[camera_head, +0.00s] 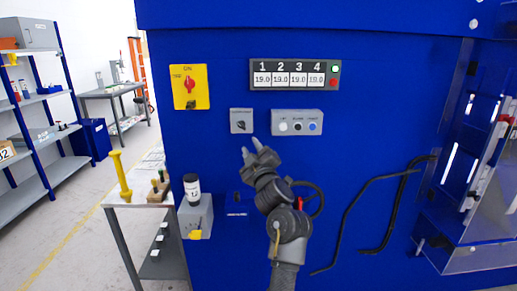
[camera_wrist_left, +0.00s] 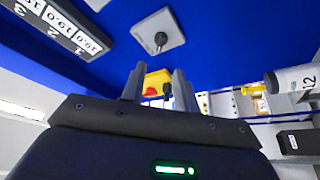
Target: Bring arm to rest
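My left arm rises from the bottom middle of the head view. Its left gripper (camera_head: 251,149) points up in front of the blue machine panel (camera_head: 200,135), just below a small grey switch plate (camera_head: 241,121). In the left wrist view the two fingers of the left gripper (camera_wrist_left: 160,88) stand apart with nothing held between them. The switch plate with its dark knob (camera_wrist_left: 158,38) shows beyond the fingers, apart from them. My right gripper is in neither view.
A yellow plate with a red rotary switch (camera_head: 189,87), a four-number display (camera_head: 294,75) and a grey button box (camera_head: 297,122) are on the panel. Black hoses (camera_head: 346,220) hang right of my arm. A small table (camera_head: 141,197) with a yellow-handled tool stands left.

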